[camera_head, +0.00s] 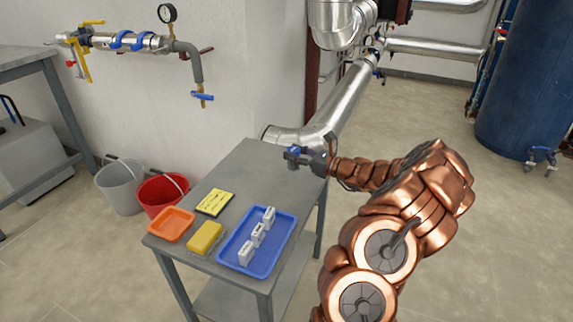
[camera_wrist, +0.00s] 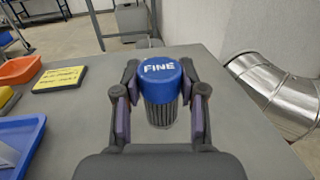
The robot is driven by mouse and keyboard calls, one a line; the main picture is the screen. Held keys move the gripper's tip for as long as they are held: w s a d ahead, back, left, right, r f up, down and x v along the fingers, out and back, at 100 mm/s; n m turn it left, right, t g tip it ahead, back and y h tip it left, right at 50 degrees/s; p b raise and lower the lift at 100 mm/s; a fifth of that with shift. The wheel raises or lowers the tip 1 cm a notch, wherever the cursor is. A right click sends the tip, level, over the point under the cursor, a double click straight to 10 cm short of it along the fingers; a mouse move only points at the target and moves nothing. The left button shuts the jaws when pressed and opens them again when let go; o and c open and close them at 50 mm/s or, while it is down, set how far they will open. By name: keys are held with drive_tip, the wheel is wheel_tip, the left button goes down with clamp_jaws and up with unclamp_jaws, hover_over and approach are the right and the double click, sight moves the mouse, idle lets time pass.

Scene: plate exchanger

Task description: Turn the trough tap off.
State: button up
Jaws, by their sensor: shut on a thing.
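My gripper (camera_head: 305,157) is above the far end of the grey table, shut on a blue-capped cylinder (camera_wrist: 160,72) marked "FINE". The cylinder has a dark ribbed body, and one finger presses each side of it in the wrist view. A tap with a blue handle (camera_head: 203,97) hangs at the lower end of the grey downpipe on the wall, far to the left of my gripper. Another tap with blue handles (camera_head: 540,154) is low on the blue tank at the right. No trough is plain in view, so I cannot tell which tap is the trough's.
The grey table (camera_head: 245,165) holds a blue tray (camera_head: 270,258) with white blocks, an orange tray (camera_head: 170,225), a yellow sponge (camera_head: 206,237) and a yellow-and-black card (camera_head: 215,202). A red bucket (camera_head: 160,195) and a grey bucket (camera_head: 121,190) stand left. A silver duct (camera_head: 335,115) runs behind.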

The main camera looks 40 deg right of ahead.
drive_tip(key=shift+x, duration=1.25)
wheel_tip(320, 180, down, 4)
drive_tip(key=shift+w+a+b, duration=0.15)
drive_tip(key=shift+a+b, duration=0.05)
drive_tip(key=shift+b, duration=0.75)
drive_tip(key=shift+r, duration=0.1)
drive_tip(key=o, duration=1.1)
drive_tip(key=p+v, duration=0.2)
drive_tip(key=v, duration=1)
drive_tip(key=shift+p, duration=0.3)
